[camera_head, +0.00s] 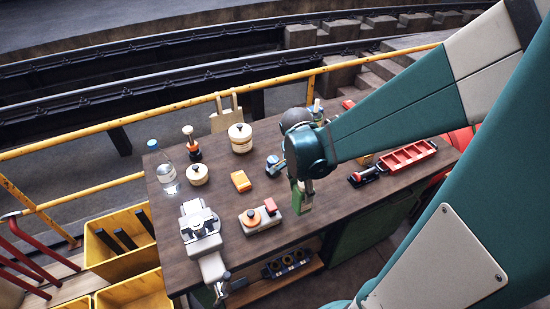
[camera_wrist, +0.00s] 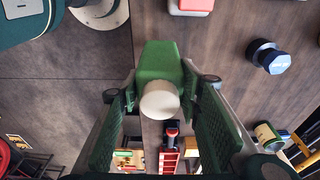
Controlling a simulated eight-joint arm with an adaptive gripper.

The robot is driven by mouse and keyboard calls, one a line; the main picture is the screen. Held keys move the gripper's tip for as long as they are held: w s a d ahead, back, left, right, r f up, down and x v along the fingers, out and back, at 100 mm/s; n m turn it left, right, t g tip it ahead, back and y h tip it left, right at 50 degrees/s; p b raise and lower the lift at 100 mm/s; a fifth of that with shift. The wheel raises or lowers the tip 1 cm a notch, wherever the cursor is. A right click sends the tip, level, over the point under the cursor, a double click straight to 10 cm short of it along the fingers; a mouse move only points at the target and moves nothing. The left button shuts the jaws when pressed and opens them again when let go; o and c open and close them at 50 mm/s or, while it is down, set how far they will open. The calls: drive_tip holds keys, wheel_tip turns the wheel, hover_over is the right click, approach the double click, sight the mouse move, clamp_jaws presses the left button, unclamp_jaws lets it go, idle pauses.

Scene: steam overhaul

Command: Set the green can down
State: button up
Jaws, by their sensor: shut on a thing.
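The green can (camera_wrist: 158,58) has a cream round cap (camera_wrist: 160,100) and sits between the two finger pads of my gripper (camera_wrist: 160,90) in the wrist view. My gripper is shut on it. In the head view, my gripper (camera_head: 301,190) is over the front middle of the dark wooden workbench (camera_head: 330,212), and the green can (camera_head: 306,198) shows as a small green patch, partly hidden by the fingers. I cannot tell whether the can touches the bench top.
An orange box (camera_head: 241,181), an orange-knobbed device (camera_head: 258,218) and a dark blue piece (camera_head: 274,164) are left of my gripper. A vise (camera_head: 201,228), cream jars (camera_head: 240,137) and a bottle (camera_head: 167,176) stand farther left. A red tray (camera_head: 407,157) lies right. Bare wood shows between them.

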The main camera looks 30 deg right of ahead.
sight(300, 185)
drive_tip(key=shift+f, duration=1.7)
drive_tip(key=shift+f, duration=0.1)
drive_tip(key=shift+f+b, duration=0.3)
drive_tip(key=shift+f, duration=1.5)
drive_tip(key=shift+f, duration=0.15)
drive_tip(key=o, duration=1.1)
drive_tip(key=shift+r, duration=0.25)
drive_tip(key=shift+a+r+p, duration=0.2)
drive_tip(key=shift+a+r, duration=0.1)
drive_tip(key=shift+r, duration=1.65)
drive_tip(key=shift+a+r+p, duration=0.15)
drive_tip(key=shift+a+r, duration=0.15)
drive_tip(key=shift+r, duration=1.65)
drive_tip(key=shift+a+r+p, duration=0.2)
drive_tip(key=shift+a+r, duration=0.1)
drive_tip(key=shift+r, duration=1.65)
